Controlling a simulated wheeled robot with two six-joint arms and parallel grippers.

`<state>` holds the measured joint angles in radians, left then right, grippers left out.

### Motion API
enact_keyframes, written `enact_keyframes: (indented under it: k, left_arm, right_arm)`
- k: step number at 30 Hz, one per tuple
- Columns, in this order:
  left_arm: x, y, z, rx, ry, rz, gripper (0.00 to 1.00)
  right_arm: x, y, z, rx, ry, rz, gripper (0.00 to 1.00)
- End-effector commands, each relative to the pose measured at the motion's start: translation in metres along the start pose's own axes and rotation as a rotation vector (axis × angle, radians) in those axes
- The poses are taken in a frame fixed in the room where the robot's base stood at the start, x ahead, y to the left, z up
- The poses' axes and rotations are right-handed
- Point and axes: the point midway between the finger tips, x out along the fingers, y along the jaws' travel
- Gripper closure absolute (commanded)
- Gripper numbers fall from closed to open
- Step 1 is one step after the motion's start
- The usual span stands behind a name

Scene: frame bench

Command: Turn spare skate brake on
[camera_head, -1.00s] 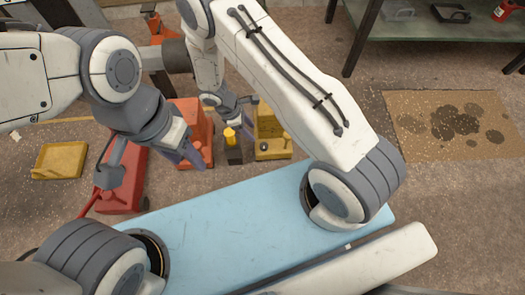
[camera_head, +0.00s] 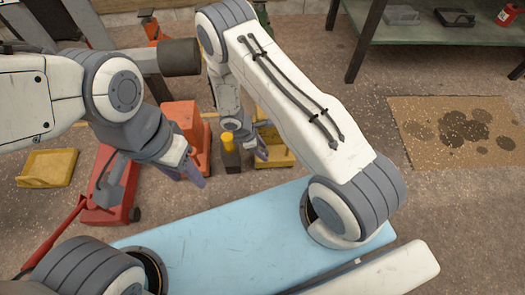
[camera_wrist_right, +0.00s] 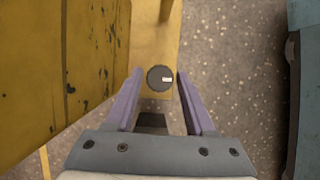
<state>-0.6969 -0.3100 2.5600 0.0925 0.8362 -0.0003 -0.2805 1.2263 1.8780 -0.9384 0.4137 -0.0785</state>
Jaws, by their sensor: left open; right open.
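In the head view my right gripper (camera_head: 256,146) is over the yellow skate (camera_head: 276,157), and the knob cannot be made out there. My left gripper (camera_head: 190,172) is open and empty, above the floor near the red units.
A dark post with a yellow top (camera_head: 229,150) stands left of the yellow skate. A red unit (camera_head: 187,125), a red jack (camera_head: 112,195) and a yellow tray (camera_head: 47,168) are further left.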

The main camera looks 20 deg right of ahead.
Motion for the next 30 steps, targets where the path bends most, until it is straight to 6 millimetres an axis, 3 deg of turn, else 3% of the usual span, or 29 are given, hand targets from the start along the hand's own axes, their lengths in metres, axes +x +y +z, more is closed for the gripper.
enact_keyframes:
  k: [4,5,9,20,30]
  left_arm:
    - [-0.001,0.0,0.0,0.0,0.0,0.0,0.5]
    - [-0.001,0.0,0.0,0.0,0.0,0.0,0.5]
    - [-0.001,0.0,0.0,0.0,0.0,0.0,0.5]
    - [0.005,0.0,0.0,0.0,0.0,0.0,0.5]
    - [0.036,-0.003,0.002,0.0,0.0,0.0,0.5]
  right_arm:
    - [-0.001,0.0,0.0,0.0,0.0,0.0,0.46]
    - [-0.001,0.0,0.0,0.0,0.0,0.0,0.5]
    - [-0.001,0.0,0.0,0.0,0.0,0.0,1.0]
    - [0.0,0.0,-0.001,-0.044,0.001,0.019,1.0]
    - [0.004,-0.002,-0.003,-0.262,0.001,0.11,1.0]
